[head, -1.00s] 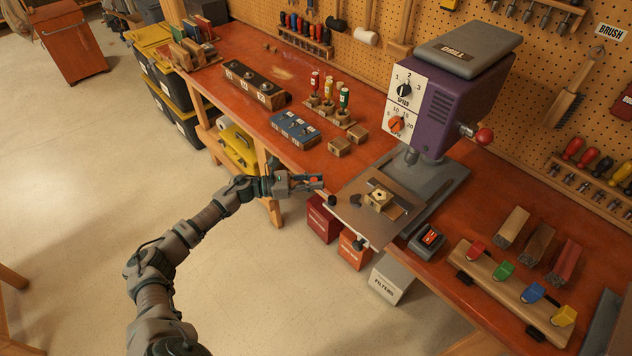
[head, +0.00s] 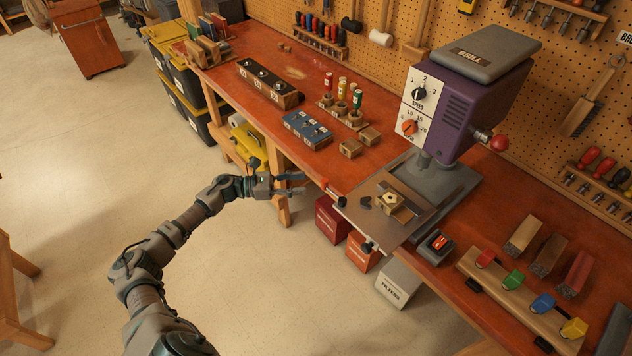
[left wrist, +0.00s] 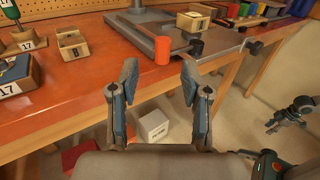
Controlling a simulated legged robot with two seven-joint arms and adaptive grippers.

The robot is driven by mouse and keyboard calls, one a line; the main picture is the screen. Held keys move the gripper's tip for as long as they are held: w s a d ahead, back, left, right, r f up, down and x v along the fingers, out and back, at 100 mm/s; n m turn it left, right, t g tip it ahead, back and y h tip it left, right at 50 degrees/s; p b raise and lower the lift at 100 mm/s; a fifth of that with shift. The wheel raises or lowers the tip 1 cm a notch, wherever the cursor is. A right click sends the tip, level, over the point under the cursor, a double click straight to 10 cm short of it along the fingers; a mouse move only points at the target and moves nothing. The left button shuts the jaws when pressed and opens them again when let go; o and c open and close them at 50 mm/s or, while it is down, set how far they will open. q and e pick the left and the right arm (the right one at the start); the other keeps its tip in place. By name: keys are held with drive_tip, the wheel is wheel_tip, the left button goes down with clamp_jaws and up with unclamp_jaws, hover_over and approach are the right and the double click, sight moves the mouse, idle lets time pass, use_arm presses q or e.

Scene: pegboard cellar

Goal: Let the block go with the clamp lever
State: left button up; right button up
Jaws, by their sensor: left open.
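The wooden block (head: 391,200) sits on the grey drill press table (head: 405,233), against a raised strip. It also shows at the top of the left wrist view (left wrist: 193,21). The clamp lever (head: 332,191) has a red-orange handle at the table's left edge; the handle stands upright in the left wrist view (left wrist: 162,50). A dark clamp piece (head: 365,202) lies left of the block with a small gap visible. My left gripper (head: 304,183) is open and empty, just left of the handle and apart from it. My right gripper is outside the head view.
The purple drill press (head: 466,105) stands behind the block. A black knob (head: 368,247) sticks out at the table's front edge. Bins, including a white one (head: 398,283), stand below the bench. A dark mechanical part, perhaps mine, shows in the left wrist view (left wrist: 299,110).

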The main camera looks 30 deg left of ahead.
use_arm(q)
drive_tip(key=v, duration=0.4)
drive_tip(key=shift+a, duration=0.15)
